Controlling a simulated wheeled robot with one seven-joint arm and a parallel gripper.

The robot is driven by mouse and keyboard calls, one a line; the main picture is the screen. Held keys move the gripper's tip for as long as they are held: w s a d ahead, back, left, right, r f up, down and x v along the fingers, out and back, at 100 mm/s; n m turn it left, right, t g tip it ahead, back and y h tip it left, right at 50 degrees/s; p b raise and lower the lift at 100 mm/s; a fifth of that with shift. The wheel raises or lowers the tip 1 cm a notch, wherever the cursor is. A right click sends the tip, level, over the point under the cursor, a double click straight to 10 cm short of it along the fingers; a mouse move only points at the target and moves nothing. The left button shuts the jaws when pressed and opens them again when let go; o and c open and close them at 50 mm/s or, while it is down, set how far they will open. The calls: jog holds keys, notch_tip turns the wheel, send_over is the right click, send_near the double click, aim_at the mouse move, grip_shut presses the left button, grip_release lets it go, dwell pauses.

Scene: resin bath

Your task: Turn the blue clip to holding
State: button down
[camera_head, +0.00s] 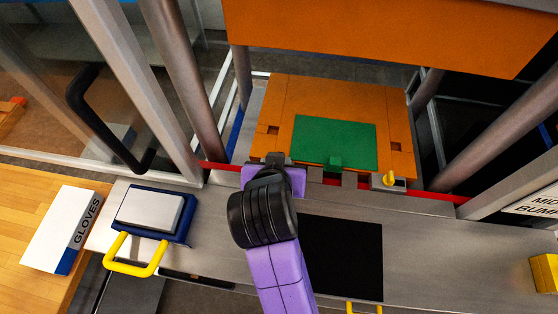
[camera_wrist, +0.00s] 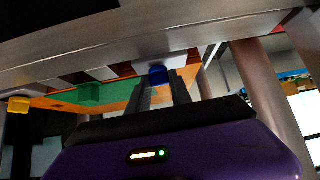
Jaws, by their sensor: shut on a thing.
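The blue clip (camera_wrist: 158,75) shows in the wrist view between my fingertips, under the metal edge. My gripper (camera_wrist: 161,90) is shut on it. In the head view my gripper (camera_head: 278,160) reaches to the front left edge of the orange plate (camera_head: 262,108) and hides the clip. Which way the clip is turned cannot be told. A yellow clip (camera_head: 389,180) sits at the front right of the plate, and it also shows in the wrist view (camera_wrist: 18,105). A green panel (camera_head: 345,138) with a small green tab lies on the plate.
A large orange block (camera_head: 390,30) hangs above the plate between metal posts. A blue tray with a grey pad (camera_head: 148,210) and a yellow handle (camera_head: 134,268) sit left on the metal ledge. A black mat (camera_head: 345,255) lies right of my arm. A glass door with a black handle (camera_head: 90,120) stands left.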

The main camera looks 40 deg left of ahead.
jog(key=shift+m+h, duration=0.3)
jog(key=shift+m, duration=0.1)
jog(key=c, duration=1.2)
grip_release()
jog(key=shift+o, duration=0.2)
jog(key=b+v, duration=0.1)
jog(key=v, duration=0.6)
jog(key=shift+s+d+r, duration=0.15)
jog(key=shift+s, duration=0.2)
